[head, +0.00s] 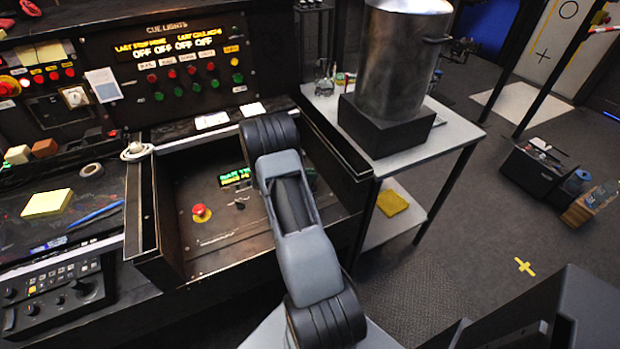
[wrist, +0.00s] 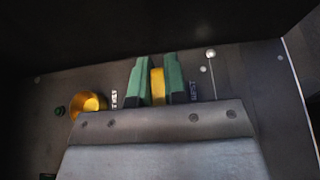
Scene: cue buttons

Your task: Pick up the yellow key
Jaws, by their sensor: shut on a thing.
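In the wrist view my gripper (wrist: 157,70) has two green fingers. They are shut on the yellow key (wrist: 157,88), which shows as a narrow upright yellow piece between them. The dark panel lies behind the fingers, with small white labels on both sides; I cannot tell whether the key touches the panel. In the head view my arm reaches into the open black console box (head: 222,258), and the arm hides the key and most of the gripper.
A gold round part (wrist: 88,103) and a silver toggle (wrist: 211,54) flank the fingers. The box walls enclose the arm's end. A metal pot (head: 400,70) stands right.

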